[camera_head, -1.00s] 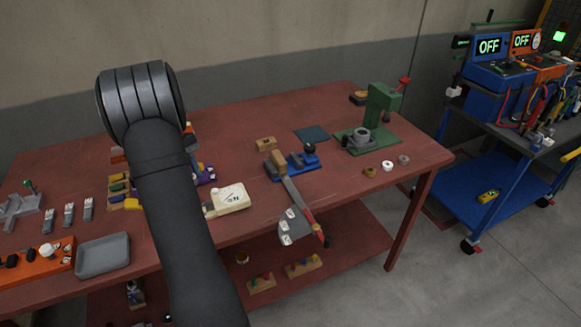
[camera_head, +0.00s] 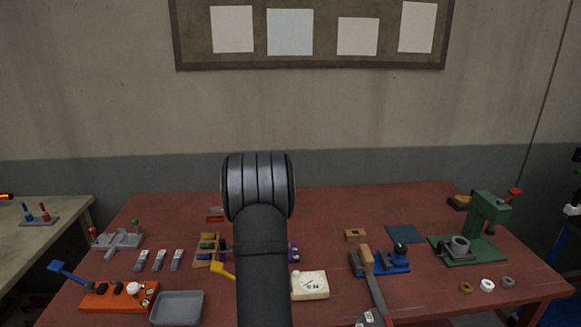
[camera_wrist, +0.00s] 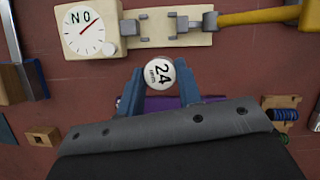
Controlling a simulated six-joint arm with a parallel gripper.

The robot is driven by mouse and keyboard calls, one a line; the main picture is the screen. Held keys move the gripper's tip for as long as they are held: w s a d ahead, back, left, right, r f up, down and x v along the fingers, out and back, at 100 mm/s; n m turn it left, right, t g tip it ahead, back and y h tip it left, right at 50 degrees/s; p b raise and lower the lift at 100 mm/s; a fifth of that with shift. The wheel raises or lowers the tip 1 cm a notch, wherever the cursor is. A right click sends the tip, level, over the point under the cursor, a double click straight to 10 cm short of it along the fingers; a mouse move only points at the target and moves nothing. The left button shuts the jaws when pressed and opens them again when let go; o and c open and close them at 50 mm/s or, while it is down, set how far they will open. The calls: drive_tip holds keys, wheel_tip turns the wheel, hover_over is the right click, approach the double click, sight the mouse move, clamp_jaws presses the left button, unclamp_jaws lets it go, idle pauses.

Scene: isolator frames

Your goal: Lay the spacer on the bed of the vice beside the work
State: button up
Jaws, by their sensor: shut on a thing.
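My gripper (camera_wrist: 158,85), with two blue fingers, is shut on a round white piece (camera_wrist: 158,75) marked 24 in the wrist view. I take this piece to be the spacer; its small lettering is unreadable. A purple fixture (camera_wrist: 163,102) lies below and behind the fingers, mostly hidden by my gripper. It may be the vice, but I cannot make out its bed or the work. In the head view only an edge of the purple fixture (camera_head: 294,253) shows beside my arm, which hides my fingers and the held piece.
A cream dial gauge (camera_wrist: 90,28) with a yellow handle (camera_wrist: 255,17) lies close by. A wooden block with a hole (camera_head: 355,236), a blue lever tool (camera_head: 395,265) and a green press (camera_head: 486,215) stand to the right. A grey tray (camera_head: 177,308) is at front left.

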drive_tip(key=m+y, duration=0.2)
drive_tip(key=m, duration=0.3)
drive_tip(key=shift+m, duration=0.3)
drive_tip(key=shift+d, duration=0.1)
drive_tip(key=s+d+r+m+t+y, duration=0.1)
drive_tip(key=s+d+r+m, duration=0.3)
drive_tip(key=d, duration=0.9)
drive_tip(key=s+d+f+m+t+y, duration=0.15)
drive_tip(key=d+m, duration=0.45)
drive_tip(key=d, duration=0.7)
drive_tip(key=s+d+r+m+t+y, duration=0.1)
drive_tip(key=s+d+r+m+t, duration=0.2)
drive_tip(key=d, duration=1.1)
drive_tip(key=m+g, duration=0.1)
drive_tip(key=m, duration=0.1)
hover_over(379, 261)
drive_tip(key=a, duration=0.1)
drive_tip(key=f, duration=0.7)
drive_tip(key=shift+s, duration=0.4)
drive_tip(key=shift+a+f, duration=0.1)
drive_tip(key=shift+f, duration=2)
